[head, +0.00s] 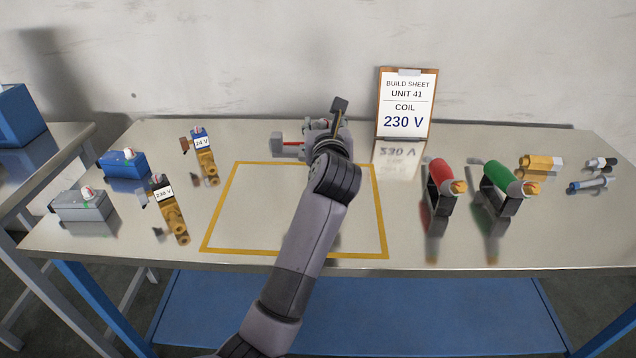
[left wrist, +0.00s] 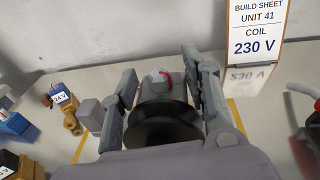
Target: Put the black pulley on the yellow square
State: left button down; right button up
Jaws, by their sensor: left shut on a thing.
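My left gripper (head: 325,130) reaches over the table to the far edge of the yellow square (head: 228,205), an outline on the tabletop. In the left wrist view its two fingers (left wrist: 165,95) are on either side of the black pulley (left wrist: 165,132), a dark round disc, and are shut on it. In the head view my own arm and gripper hide the pulley, so its height above the table cannot be told. The inside of the square looks empty where my arm does not cover it. My right gripper is not in view.
A grey part with a red strip (head: 290,144) stands behind the square. A build sheet (head: 407,102) stands at the back. Left are a blue box (head: 124,164), a grey box (head: 82,205) and two labelled brass valves (head: 205,158). Right are red (head: 440,173) and green (head: 503,176) rollers.

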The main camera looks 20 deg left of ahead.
pick_arm(q)
notch_tip(320, 180, down, 9)
jog(key=shift+f+b, duration=0.5)
jog(key=shift+f, duration=2)
jog(key=shift+f, duration=0.1)
jog(key=c, duration=1.3)
grip_release()
jog(key=shift+f, duration=0.2)
jog(key=o, duration=0.4)
jog(key=shift+r, duration=0.15)
